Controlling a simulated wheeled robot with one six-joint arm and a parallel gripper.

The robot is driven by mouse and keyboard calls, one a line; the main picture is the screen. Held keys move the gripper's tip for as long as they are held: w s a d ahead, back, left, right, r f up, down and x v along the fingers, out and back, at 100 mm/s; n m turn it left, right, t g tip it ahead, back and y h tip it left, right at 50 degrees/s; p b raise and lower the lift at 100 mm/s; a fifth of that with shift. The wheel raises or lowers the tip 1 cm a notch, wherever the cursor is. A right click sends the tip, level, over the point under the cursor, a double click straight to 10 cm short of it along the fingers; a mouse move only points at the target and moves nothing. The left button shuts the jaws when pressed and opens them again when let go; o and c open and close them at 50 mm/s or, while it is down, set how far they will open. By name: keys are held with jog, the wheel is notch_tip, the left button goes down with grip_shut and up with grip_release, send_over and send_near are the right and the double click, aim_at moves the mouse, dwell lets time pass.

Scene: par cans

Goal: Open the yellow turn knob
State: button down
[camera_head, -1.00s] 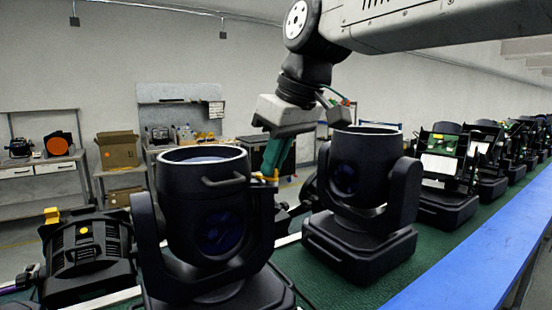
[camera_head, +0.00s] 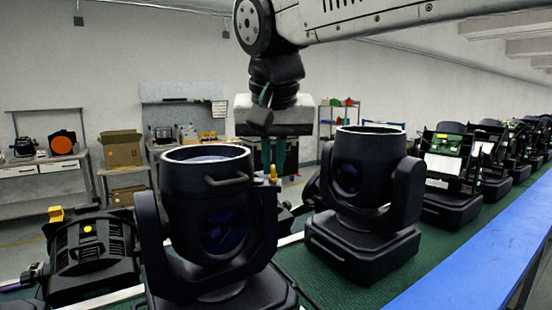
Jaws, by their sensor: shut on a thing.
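The yellow turn knob (camera_head: 273,174) is a small yellow piece at the right upper side of the near black par can (camera_head: 206,205). My gripper (camera_head: 273,168) points down beside that can's rim, its green fingers around the knob. It is shut on the knob, and the fingers partly hide it. The can sits upright in its black yoke on the dark green belt.
A second black par can (camera_head: 362,180) stands close on the right, with several more fixtures behind it. A black fixture with a yellow part (camera_head: 90,257) is at the left. A blue rail (camera_head: 470,260) runs along the right.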

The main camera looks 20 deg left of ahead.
jog(key=shift+s+m+h, duration=0.1)
jog(key=shift+m+h, duration=0.2)
jog(key=shift+m, duration=0.3)
jog(key=c, duration=1.5)
grip_release()
jog(key=shift+c, duration=0.2)
jog(key=v, duration=0.7)
jog(key=shift+s+r, duration=0.2)
jog(key=shift+r, duration=0.15)
